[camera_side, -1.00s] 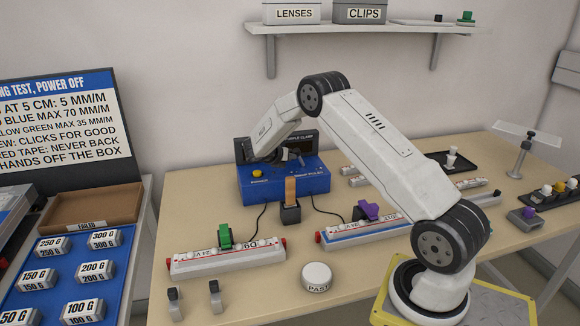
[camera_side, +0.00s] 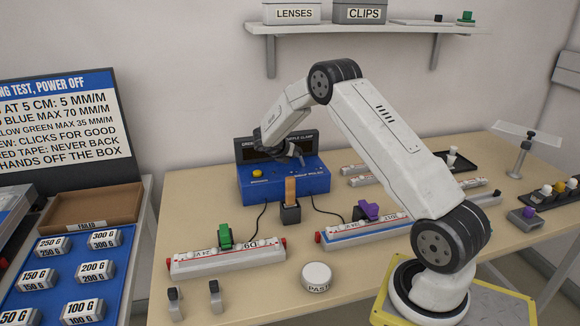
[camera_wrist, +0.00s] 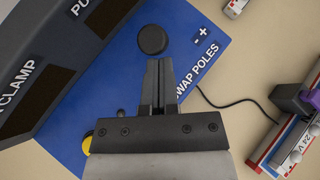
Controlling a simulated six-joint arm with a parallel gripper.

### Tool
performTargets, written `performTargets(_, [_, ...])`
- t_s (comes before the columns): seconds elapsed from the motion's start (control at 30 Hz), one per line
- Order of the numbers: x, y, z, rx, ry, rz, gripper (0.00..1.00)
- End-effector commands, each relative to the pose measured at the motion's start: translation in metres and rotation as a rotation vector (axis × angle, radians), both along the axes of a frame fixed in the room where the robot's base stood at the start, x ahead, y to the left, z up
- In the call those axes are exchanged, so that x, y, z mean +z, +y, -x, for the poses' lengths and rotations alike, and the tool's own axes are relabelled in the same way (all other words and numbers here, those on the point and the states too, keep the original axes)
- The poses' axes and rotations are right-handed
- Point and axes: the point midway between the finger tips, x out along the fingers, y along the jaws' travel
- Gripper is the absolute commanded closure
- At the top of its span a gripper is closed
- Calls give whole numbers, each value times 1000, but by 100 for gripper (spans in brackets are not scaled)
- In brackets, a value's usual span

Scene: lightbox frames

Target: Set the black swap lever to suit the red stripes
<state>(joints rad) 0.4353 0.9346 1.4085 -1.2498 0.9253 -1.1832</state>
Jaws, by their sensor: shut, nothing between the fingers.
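The black swap lever shows in the wrist view as a round dark knob (camera_wrist: 153,40) on the blue box (camera_wrist: 190,50), beside the "SWAP POLES" lettering and the − and + marks. My gripper (camera_wrist: 160,66) is shut and empty, with its fingertips just below the knob in that view; I cannot tell whether they touch it. In the side view my gripper (camera_side: 298,151) hangs over the blue box (camera_side: 285,185), and the lever's setting is not clear there. A bar with red and blue stripes (camera_side: 365,232) lies at the front right, with a purple clamp (camera_side: 366,211) on it.
A second bar (camera_side: 225,258) with a green clamp (camera_side: 225,236) lies at the front left. A black holder (camera_side: 290,213) with a tan strip stands before the box. Cables run on the table.

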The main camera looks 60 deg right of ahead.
Motion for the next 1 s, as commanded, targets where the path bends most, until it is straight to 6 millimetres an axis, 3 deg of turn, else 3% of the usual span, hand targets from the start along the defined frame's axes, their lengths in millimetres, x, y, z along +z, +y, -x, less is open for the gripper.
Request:
performTargets(0.6, [14,-26,25,-4,-306,-301,100])
performTargets(1.0, [16,-24,23,-1,-302,-300,100])
